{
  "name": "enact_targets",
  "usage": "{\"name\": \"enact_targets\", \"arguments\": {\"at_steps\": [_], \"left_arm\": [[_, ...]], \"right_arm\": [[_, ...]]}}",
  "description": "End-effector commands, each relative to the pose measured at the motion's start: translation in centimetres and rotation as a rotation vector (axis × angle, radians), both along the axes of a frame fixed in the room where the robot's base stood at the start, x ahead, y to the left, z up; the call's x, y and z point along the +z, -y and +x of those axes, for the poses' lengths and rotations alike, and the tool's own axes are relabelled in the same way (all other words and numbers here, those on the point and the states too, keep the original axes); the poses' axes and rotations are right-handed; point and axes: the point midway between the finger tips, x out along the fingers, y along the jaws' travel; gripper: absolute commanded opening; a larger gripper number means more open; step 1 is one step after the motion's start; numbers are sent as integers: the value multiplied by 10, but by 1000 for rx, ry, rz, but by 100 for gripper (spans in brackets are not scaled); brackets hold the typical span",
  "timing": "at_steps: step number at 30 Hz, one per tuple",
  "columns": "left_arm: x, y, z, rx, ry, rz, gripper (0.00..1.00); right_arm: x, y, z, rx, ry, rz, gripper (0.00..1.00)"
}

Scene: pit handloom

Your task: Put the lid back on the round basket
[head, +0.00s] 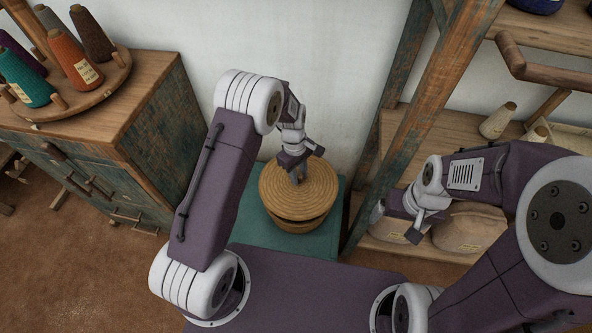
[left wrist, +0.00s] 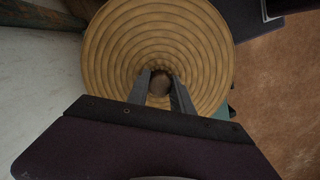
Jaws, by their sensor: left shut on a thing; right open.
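The round woven lid (head: 318,192) is over the round basket (head: 299,226) in the head view, and a dark gap shows between them at the front. The basket stands on a green-topped surface (head: 257,228). My left gripper (head: 297,181) is shut on the lid's knob at its middle. In the left wrist view the lid (left wrist: 108,45) fills the upper middle, with the dark round knob (left wrist: 159,84) between the fingers. Whether the lid touches the basket rim at the back is hidden. My right gripper (head: 416,226) is open and empty, off to the right.
A wooden cabinet (head: 150,120) at left carries a round tray (head: 85,92) with several thread cones. A wooden shelf rack post (head: 425,110) stands just right of the basket. Sacks (head: 465,232) sit on its lower shelf, near my right gripper. A pale wall is behind.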

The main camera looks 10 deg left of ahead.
Motion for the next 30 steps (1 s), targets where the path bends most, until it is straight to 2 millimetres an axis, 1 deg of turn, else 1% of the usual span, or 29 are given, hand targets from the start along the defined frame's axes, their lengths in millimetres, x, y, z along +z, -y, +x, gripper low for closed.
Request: {"name": "enact_targets", "arguments": {"at_steps": [5, 8, 16, 22, 30], "left_arm": [[-8, 0, 0, 0, 0, 0, 0], [-16, 0, 0, 0, 0, 0, 0], [-48, 0, 0, 0, 0, 0, 0], [-63, 0, 0, 0, -1, 1, 0], [-64, 0, 0, 0, 0, 0, 0]], "right_arm": [[-8, 0, 0, 0, 0, 0, 86], [-17, 0, 0, 0, 0, 0, 86], [-50, 0, 0, 0, 0, 0, 86], [-54, 0, 0, 0, 0, 0, 86], [-54, 0, 0, 0, 0, 0, 86]]}}
